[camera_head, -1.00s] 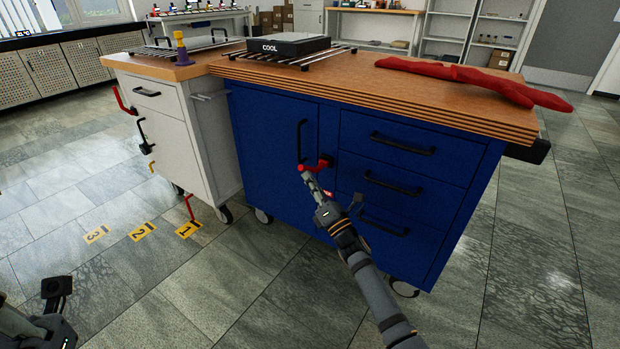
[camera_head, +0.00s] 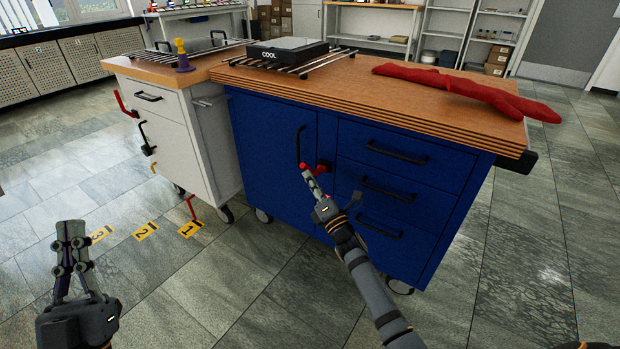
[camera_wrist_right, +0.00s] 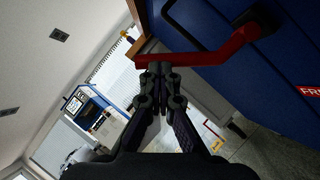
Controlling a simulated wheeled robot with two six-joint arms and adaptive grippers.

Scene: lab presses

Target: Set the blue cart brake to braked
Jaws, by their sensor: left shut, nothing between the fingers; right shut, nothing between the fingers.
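The blue cart (camera_head: 270,140) stands in the middle with a wooden top. Its red brake lever (camera_head: 314,168) sits on the front between the door and the drawers, pointing left. In the right wrist view the lever (camera_wrist_right: 205,57) crosses above my fingertips from a dark pivot. My right gripper (camera_head: 307,177) is shut at the lever's free end, with nothing between its fingers. Its fingertips show in the wrist view (camera_wrist_right: 160,68) just under the lever; whether they touch cannot be told. My left gripper (camera_head: 71,232) is shut and empty, over the floor at lower left.
A white cart (camera_head: 180,140) with its own red lever (camera_head: 122,104) stands left of the blue one. Yellow floor markers (camera_head: 145,231) lie in front of it. A red label (camera_wrist_right: 311,92), partly cut off, is on the blue front.

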